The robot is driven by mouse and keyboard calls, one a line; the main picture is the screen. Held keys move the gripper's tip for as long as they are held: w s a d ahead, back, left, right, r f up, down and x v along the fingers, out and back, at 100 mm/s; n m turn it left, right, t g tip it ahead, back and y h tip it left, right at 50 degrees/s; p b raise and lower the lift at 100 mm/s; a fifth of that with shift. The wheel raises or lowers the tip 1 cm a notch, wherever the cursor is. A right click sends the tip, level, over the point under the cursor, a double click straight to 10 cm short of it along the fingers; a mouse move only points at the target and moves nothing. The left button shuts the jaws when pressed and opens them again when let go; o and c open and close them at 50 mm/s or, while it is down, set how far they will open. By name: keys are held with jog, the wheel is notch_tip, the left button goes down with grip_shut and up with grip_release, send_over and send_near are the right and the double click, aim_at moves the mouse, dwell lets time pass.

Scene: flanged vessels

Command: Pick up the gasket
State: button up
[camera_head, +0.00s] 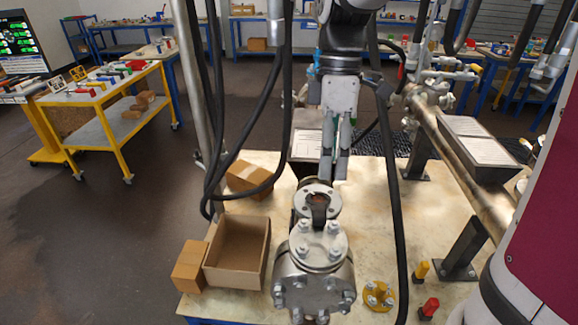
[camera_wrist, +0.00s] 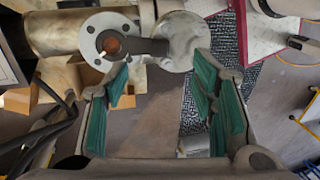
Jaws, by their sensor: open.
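A dark ring with a short tab, which looks like the gasket (camera_wrist: 148,46), lies against a pale bolted flange (camera_wrist: 90,42) in the wrist view. The tab points right and brown shows in the ring's middle. In the head view the gasket (camera_head: 319,211) is small and dark on the upper flange (camera_head: 306,196) of a metal vessel (camera_head: 313,270). My gripper (camera_head: 334,172) points down just above and behind that flange in the picture. In the wrist view my gripper (camera_wrist: 165,85) has its green pads wide apart, with nothing between them; the gasket appears beyond the fingertips.
An open cardboard box (camera_head: 237,252) and closed boxes stand on the worktable (camera_head: 375,205), left of the vessel. A long pipe (camera_head: 465,165) on supports runs at the right. A yellow bolted part (camera_head: 378,296) and a red knob (camera_head: 429,308) are at front right.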

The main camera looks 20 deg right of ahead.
aim_at(325, 213)
jog(key=f, duration=0.3)
jog(key=s+f, duration=0.1)
jog(key=f, duration=0.3)
jog(key=a+f+p, duration=0.1)
jog(key=f, duration=0.3)
jog(key=shift+s+f, duration=0.15)
jog(key=shift+s, duration=0.25)
jog(key=shift+c, duration=0.3)
jog(key=c, duration=1)
